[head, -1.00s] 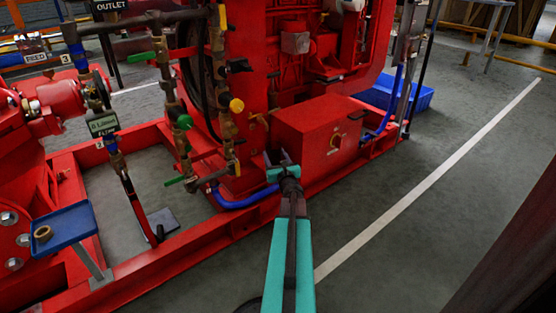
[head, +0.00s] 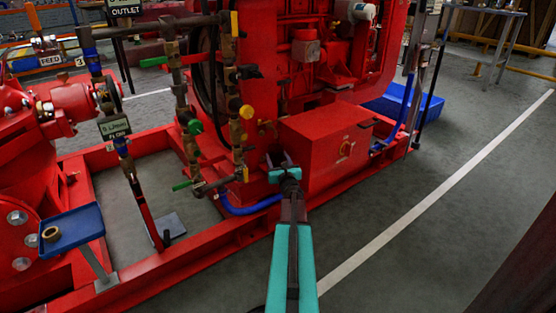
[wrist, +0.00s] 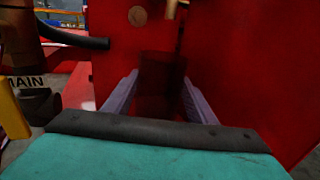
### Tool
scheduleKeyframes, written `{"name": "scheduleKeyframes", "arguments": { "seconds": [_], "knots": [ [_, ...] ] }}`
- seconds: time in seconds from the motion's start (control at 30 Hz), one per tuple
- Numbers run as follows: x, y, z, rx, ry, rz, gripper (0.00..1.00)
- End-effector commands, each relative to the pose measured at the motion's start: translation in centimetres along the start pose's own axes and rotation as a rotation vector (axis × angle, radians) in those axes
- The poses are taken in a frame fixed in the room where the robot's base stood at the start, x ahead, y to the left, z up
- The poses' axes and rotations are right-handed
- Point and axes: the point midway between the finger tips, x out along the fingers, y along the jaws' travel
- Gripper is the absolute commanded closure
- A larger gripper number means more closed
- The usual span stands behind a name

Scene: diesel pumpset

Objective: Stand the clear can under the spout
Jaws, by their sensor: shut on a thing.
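My gripper (head: 281,158) is at the front of the red pumpset, left of the red box, at the end of my teal arm. In the wrist view its two grey fingers (wrist: 160,92) stand on either side of a dark, see-through shape, which I take for the clear can (wrist: 161,78). The can is held upright between them, and red metal shows through it. It cannot be made out in the head view. A small brass tap (head: 266,127), perhaps the spout, sits just behind and above the gripper. A brass piece (wrist: 172,8) shows above the can in the wrist view.
The red box (head: 325,150) stands right of my gripper. Brass pipework with valves (head: 237,120) and a blue hose (head: 245,208) are close on the left. A blue shelf (head: 72,232) holds a brass ring (head: 51,234). The floor on the right is clear.

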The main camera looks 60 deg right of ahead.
Motion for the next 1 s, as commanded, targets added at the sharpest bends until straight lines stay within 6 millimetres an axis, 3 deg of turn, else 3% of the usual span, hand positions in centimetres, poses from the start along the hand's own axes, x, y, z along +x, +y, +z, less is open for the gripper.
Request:
{"name": "scheduleKeyframes", "arguments": {
  "seconds": [1.0],
  "knots": [
    [-0.01,0.01,-0.53,0.001,0.0,0.0,0.72]
  ]
}}
